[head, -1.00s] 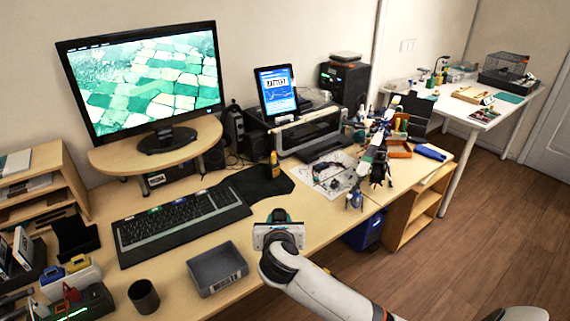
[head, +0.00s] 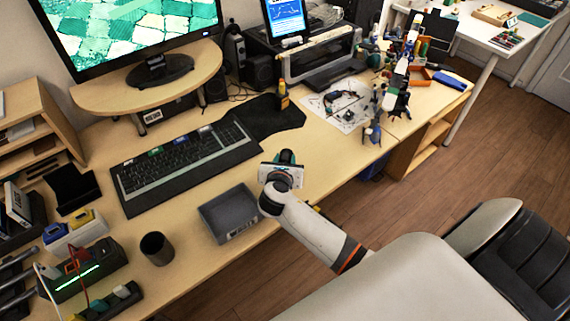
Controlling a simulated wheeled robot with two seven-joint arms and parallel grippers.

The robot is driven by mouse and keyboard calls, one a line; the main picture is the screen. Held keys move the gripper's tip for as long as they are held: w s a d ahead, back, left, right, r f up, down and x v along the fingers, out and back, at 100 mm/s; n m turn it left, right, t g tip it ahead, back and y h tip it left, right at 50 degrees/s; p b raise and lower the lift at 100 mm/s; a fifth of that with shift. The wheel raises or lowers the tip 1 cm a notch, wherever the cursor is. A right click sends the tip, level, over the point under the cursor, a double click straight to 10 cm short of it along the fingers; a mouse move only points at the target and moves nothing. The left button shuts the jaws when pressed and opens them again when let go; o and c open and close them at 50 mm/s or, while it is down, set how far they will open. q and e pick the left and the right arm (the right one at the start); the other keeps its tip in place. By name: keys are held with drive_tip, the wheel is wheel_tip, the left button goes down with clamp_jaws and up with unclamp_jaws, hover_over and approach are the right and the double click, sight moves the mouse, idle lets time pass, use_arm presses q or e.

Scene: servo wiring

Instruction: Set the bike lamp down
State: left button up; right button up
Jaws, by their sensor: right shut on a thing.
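My right gripper (head: 282,168) is over the front part of the desk, just right of the grey tray. It is shut on a small teal and dark thing, probably the bike lamp (head: 287,156), which shows just beyond the gripper. The gripper body hides most of the lamp, and I cannot tell whether it touches the desk. My left gripper is not in view.
The open grey tray (head: 206,214) and a dark cup (head: 157,248) stand left of the gripper. A black keyboard (head: 185,163) lies behind the tray. A yellow-topped bottle (head: 284,97) stands on the dark mat (head: 262,116). Bare desk (head: 325,157) lies right of the gripper.

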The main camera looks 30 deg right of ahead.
drive_tip(key=shift+f, duration=1.55)
drive_tip(key=shift+f, duration=0.15)
drive_tip(key=o, duration=1.1)
drive_tip(key=shift+c, duration=0.2)
drive_tip(key=shift+r, duration=0.2)
drive_tip(key=v, duration=1.2)
drive_tip(key=shift+f, duration=0.1)
